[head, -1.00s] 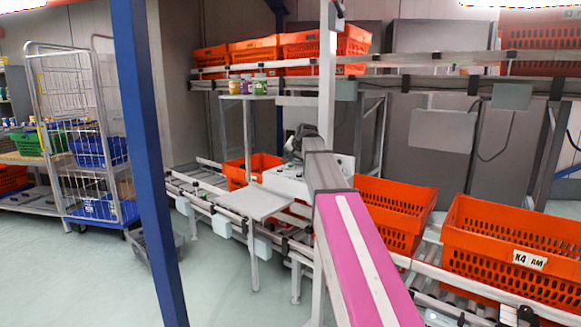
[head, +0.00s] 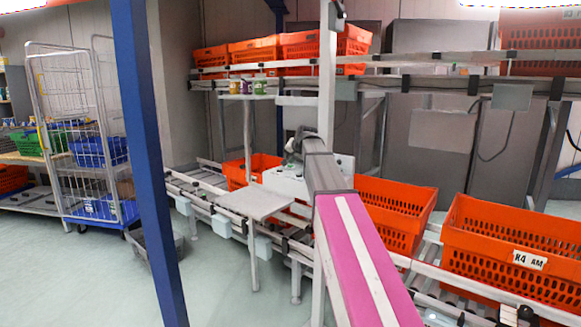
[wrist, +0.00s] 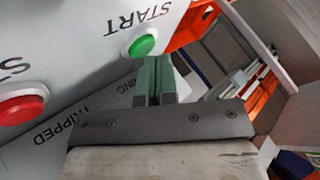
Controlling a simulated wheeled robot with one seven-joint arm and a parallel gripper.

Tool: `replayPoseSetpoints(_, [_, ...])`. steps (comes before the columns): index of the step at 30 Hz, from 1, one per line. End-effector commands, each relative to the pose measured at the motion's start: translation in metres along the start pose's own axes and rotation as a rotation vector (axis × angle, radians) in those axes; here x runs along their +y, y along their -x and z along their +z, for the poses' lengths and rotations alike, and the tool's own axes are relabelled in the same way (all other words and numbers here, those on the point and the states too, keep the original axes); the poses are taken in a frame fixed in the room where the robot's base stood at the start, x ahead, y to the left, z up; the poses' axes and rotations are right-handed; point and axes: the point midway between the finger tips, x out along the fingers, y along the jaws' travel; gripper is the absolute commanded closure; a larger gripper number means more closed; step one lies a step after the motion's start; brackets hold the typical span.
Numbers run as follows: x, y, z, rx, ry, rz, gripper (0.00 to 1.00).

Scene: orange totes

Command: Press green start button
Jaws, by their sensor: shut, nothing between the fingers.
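The green start button (wrist: 143,45) sits on a pale panel next to the printed word START, upside down in the wrist view. My gripper (wrist: 154,78) is shut and empty. Its two green-grey fingers lie side by side, with their tips just below the button in the wrist view. I cannot tell whether they touch it. In the head view the white control box (head: 285,183) stands by the conveyor, with my gripper's end at it; the button itself cannot be made out there.
A red stop button (wrist: 22,105) is on the same panel, left of the green one. Orange totes (head: 510,250) stand on the conveyor to the right, and more (head: 325,48) on the upper rack. A blue post (head: 148,160) stands at the left.

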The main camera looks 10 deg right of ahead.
Motion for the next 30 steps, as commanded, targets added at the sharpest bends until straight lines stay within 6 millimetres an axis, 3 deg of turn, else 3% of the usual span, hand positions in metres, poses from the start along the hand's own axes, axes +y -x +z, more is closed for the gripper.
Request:
replayPoseSetpoints(20, [0.002,-0.002,0.002,-0.001,0.000,0.000,1.00])
replayPoseSetpoints(30, [-0.005,0.007,-0.006,0.000,0.000,0.000,1.00])
